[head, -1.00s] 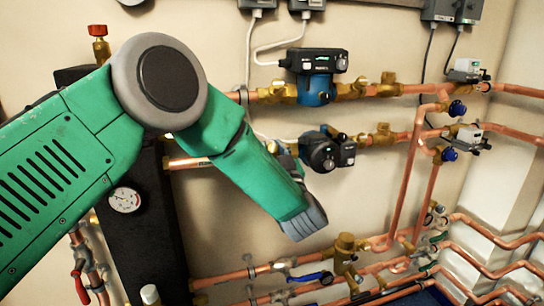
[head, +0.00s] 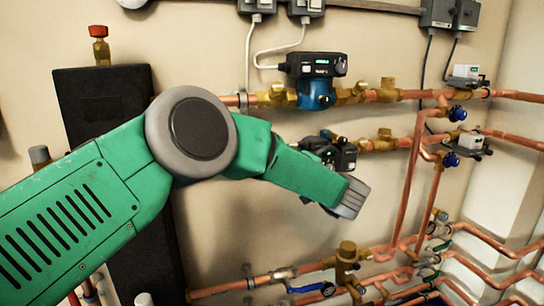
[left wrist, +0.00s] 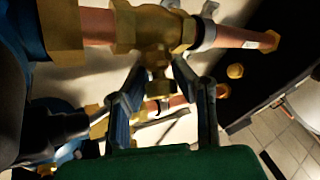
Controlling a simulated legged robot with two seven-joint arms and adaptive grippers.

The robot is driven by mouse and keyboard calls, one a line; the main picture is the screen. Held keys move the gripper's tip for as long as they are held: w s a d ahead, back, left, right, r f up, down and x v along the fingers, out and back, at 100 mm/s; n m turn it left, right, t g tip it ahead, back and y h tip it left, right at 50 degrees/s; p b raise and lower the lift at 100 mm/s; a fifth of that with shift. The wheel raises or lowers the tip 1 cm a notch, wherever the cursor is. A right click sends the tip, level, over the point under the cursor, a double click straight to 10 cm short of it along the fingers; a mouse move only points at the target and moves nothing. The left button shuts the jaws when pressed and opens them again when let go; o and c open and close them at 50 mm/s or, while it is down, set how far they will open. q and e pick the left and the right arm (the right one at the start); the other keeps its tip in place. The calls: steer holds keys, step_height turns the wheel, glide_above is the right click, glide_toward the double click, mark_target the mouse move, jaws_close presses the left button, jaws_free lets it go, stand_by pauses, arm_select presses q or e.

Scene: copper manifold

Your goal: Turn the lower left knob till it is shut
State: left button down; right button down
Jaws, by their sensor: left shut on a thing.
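In the left wrist view my left gripper (left wrist: 156,90) has its two dark fingers on either side of a small brass knob (left wrist: 157,86), which stands out from a brass valve body (left wrist: 153,32) on a copper pipe. It is shut on this knob; the exact contact is hard to see. In the head view my green left arm crosses the middle. The lower pump (head: 340,152) is partly covered by the arm. My right gripper is not in view.
The upper blue pump (head: 315,92) sits on the upper copper pipe. Blue knobs (head: 457,113) are at the right. A brass valve (head: 347,258) and a blue lever (head: 312,288) are below. A black block (head: 100,105) stands behind my arm.

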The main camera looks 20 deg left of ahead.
arm_select(q)
steer(key=shift+d+f, duration=0.1)
steer(key=shift+f, duration=0.1)
steer(key=c, duration=1.3)
jaws_free()
steer(key=shift+o, duration=0.2)
steer(key=shift+r, duration=0.1)
steer(key=shift+r, duration=0.1)
steer(key=shift+r, duration=0.1)
